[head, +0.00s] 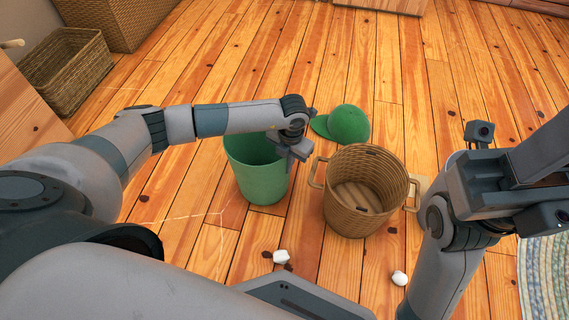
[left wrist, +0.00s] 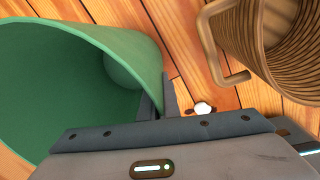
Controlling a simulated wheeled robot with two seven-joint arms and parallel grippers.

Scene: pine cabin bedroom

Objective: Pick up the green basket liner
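The green basket liner (head: 262,178) is an open, bin-shaped green shell, upright on the wood floor left of the wicker basket. It fills the left of the left wrist view (left wrist: 60,80). My left gripper (head: 298,150) is at its right rim. In the left wrist view, the fingers (left wrist: 158,104) are close together with the liner's thin wall between them, one inside and one outside. The wicker basket (head: 372,222) stands empty with a handle on each side. My right gripper (head: 485,165) is at the right, away from the liner; its fingers are not clear.
A green cap (head: 346,124) lies behind the basket. A rectangular wicker basket (head: 68,72) stands at the far left, and a braided rug (head: 545,275) lies at the right. Floor behind the liner is clear.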

